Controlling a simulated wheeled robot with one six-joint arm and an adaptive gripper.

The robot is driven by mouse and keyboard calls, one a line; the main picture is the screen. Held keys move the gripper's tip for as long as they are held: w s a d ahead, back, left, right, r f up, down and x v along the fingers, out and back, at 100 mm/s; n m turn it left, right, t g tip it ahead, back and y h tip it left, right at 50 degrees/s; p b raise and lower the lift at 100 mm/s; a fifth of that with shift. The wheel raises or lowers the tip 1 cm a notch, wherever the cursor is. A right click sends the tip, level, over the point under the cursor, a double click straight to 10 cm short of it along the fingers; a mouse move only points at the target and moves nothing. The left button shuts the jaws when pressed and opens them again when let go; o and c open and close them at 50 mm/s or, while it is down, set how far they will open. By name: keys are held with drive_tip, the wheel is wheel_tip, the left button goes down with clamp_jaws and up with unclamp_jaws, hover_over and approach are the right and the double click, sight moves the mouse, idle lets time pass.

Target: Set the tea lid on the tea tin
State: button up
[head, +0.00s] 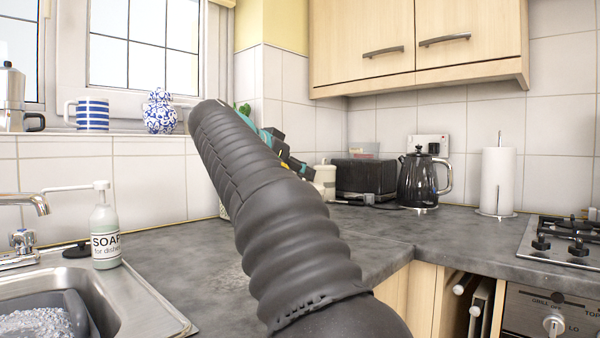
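My arm in its black ribbed sleeve crosses the middle of the head view and hides much of the counter behind it. Teal and dark parts show past its right side; they look like my wrist and gripper, but the fingers cannot be made out. A cream canister (325,181) stands at the back of the counter, partly hidden by these parts. No label shows, so I cannot tell whether it is the tea tin. A pale edge of another object (223,205) shows just left of my arm. I cannot make out the tea lid.
A sink (165,318) with a soap bottle (105,232) is at left. A black toaster (365,177), a black kettle (418,180), a paper towel roll (497,180) and a hob (560,240) line the right. Wall cupboards (400,45) hang above. The grey counter (375,235) is clear in front.

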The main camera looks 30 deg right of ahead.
drive_tip(key=shift+r, duration=0.1)
drive_tip(key=shift+r+p, duration=0.3)
drive_tip(key=shift+p, duration=0.05)
drive_tip(key=v, duration=1.2)
drive_tip(key=shift+p, duration=0.4)
drive_tip(key=shift+f, duration=0.15)
